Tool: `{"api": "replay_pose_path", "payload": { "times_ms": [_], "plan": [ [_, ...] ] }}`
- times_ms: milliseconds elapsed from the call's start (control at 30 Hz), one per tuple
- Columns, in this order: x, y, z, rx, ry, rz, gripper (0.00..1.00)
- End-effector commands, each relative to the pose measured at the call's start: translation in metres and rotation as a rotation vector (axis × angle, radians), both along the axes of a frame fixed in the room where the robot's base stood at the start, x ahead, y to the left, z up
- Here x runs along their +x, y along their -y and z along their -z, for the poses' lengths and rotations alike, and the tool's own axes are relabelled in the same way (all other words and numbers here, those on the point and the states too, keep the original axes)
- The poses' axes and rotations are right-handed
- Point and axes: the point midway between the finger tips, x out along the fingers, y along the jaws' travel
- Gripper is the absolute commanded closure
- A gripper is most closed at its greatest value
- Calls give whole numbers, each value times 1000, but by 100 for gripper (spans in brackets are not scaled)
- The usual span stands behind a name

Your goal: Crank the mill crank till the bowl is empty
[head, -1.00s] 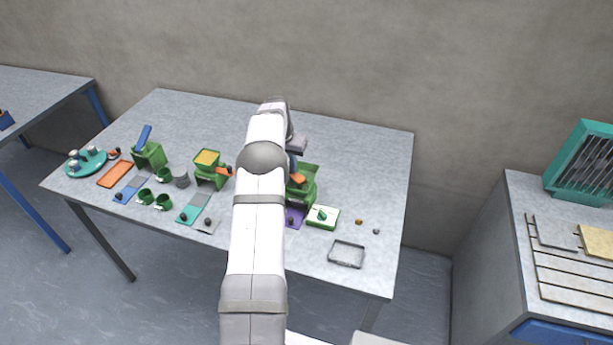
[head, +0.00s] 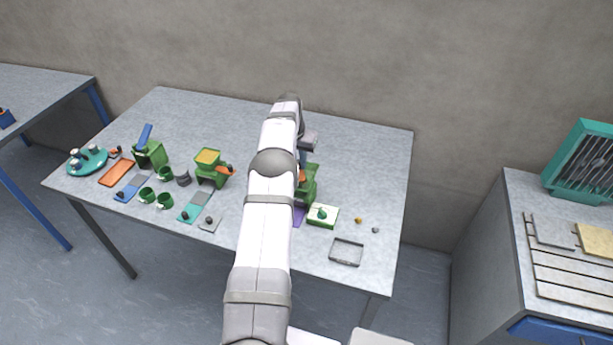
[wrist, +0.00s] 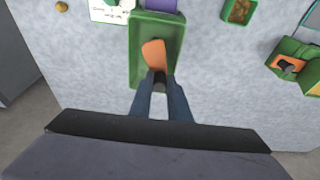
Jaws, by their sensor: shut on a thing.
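A green mill (head: 311,181) stands right of the table's middle, partly hidden behind my arm in the head view. In the wrist view its green body and hopper (wrist: 137,62) show from above. The orange crank (wrist: 153,52) lies across it, with a dark knob at its near end. My gripper (wrist: 158,90) is shut on this knob. The part of the hopper that shows looks plain green, with no yellow powder visible; the crank and fingers hide some of it. A second green mill with yellow powder (head: 208,157) and its own orange crank stands further left.
A grey tray (head: 346,252) sits at the front right. Several green cups (head: 164,200) stand to the left. The back of the table is clear.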

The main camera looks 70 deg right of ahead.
Motion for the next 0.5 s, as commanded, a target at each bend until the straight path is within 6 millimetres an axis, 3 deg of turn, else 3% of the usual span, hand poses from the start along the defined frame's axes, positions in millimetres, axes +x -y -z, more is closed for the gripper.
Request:
{"api": "replay_pose_path", "payload": {
  "times_ms": [500],
  "plan": [
    [-17, 3, 0, -1, -1, 1, 100]
  ]
}}
